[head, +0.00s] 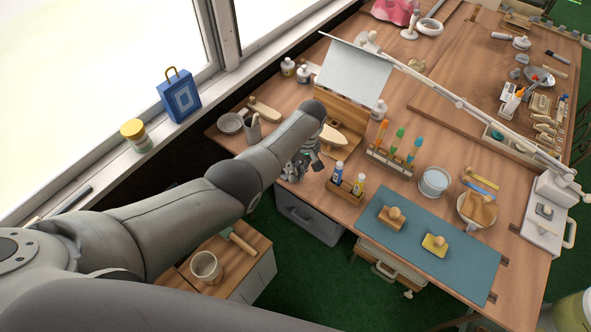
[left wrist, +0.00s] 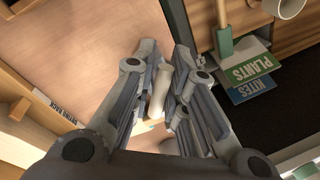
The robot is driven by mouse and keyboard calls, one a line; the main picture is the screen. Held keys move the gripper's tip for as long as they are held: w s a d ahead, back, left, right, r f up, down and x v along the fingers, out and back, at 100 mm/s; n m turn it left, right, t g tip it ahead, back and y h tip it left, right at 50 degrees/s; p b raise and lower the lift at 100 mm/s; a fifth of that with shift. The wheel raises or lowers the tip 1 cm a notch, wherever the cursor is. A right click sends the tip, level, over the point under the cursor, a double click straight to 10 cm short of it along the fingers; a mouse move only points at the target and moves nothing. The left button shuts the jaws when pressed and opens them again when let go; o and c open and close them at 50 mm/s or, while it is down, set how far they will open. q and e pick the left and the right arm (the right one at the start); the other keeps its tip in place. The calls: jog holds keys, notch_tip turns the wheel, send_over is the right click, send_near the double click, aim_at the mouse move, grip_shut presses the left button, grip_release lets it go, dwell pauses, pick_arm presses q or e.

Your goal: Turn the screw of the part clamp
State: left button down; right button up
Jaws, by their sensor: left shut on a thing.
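My left gripper (head: 300,166) is at the table's near left edge, just left of a light wooden fixture (head: 335,137) that looks like the part clamp. In the left wrist view my left gripper (left wrist: 160,78) is shut on a pale, rounded piece (left wrist: 158,92), which seems to be the clamp's screw. The fingers and arm hide most of the screw, and its link to the clamp is hard to make out. My right gripper is not in view.
A brush rack (head: 390,163) and a blue mat (head: 467,262) lie farther right. Below the table edge is a low cabinet with a mug (head: 206,267). A window sill runs along the left.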

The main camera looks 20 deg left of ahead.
pick_arm(q)
jog(key=shift+w+a+r, duration=0.15)
jog(key=shift+a+r, duration=0.05)
jog(key=shift+a, duration=0.05)
jog(key=c, duration=1.5)
grip_release()
jog(key=shift+c, duration=0.2)
jog(key=shift+o, duration=0.2)
jog(key=shift+f, duration=0.1)
jog(key=shift+d, duration=0.1)
notch_tip(320, 180, up, 12)
jog(key=w+d, duration=0.1)
jog(key=shift+d, duration=0.4)
jog(key=shift+f, duration=0.1)
